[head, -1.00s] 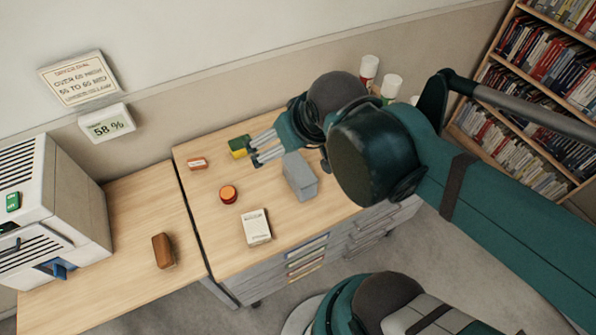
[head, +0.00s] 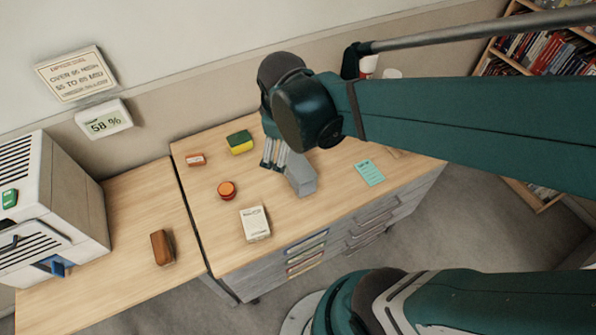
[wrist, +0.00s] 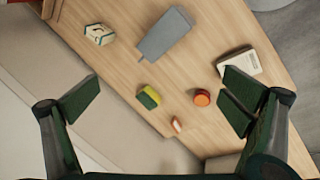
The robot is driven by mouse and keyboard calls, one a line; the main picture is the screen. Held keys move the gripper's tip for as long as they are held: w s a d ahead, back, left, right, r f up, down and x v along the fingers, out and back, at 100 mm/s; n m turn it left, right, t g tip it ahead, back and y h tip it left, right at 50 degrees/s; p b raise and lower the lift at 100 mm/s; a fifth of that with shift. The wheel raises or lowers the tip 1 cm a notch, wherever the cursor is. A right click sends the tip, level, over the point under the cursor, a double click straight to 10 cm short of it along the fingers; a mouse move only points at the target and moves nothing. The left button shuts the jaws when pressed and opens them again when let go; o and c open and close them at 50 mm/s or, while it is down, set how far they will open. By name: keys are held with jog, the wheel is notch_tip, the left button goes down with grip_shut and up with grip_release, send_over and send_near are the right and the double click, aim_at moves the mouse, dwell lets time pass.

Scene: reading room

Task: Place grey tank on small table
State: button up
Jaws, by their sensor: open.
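The grey tank (head: 302,180) is a box standing on the larger wooden desk, partly hidden by my gripper in the head view. It also shows in the wrist view (wrist: 165,33), at the top, with a narrow part at its lower left end. My gripper (head: 272,153) points down beside the tank's left side in the head view. In the wrist view its fingers (wrist: 160,97) are wide apart with nothing between them, and the desk lies some way below. The left wooden table (head: 125,200), which may be the small table, adjoins the desk.
A white machine (head: 60,200) and a brown object (head: 162,247) are on the left table. A sponge (head: 240,142), small orange box (head: 196,159), orange jar (head: 227,189), white box (head: 255,223) and teal card (head: 369,172) lie on the desk. The left table's middle is clear.

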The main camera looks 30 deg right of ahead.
aim_at(298, 164)
jog(key=w+f+n+g, duration=0.1)
jog(key=f+n, duration=0.1)
jog(key=f, duration=0.1)
jog(key=w+d+f+n+g+h, duration=0.1)
jog(key=f+n, duration=0.2)
jog(key=f, duration=0.1)
jog(key=w+d+f+n+g+h, duration=0.1)
jog(key=f+n, duration=0.2)
jog(key=f, duration=0.1)
jog(key=shift+w+d+f+b, duration=0.15)
jog(key=shift+w+b, duration=0.15)
jog(key=shift+b, duration=0.1)
jog(key=shift+d+f+n+g+h, duration=0.15)
jog(key=shift+f+n+g+h, duration=0.15)
jog(key=shift+f+n, duration=0.45)
jog(key=shift+f, duration=0.2)
jog(key=shift+x, duration=1.25)
jog(key=shift+b+x, duration=0.75)
jog(key=shift+x, duration=1.85)
jog(key=shift+w, duration=0.2)
jog(key=shift+c, duration=0.2)
jog(key=c, duration=0.7)
jog(key=shift+c, duration=0.2)
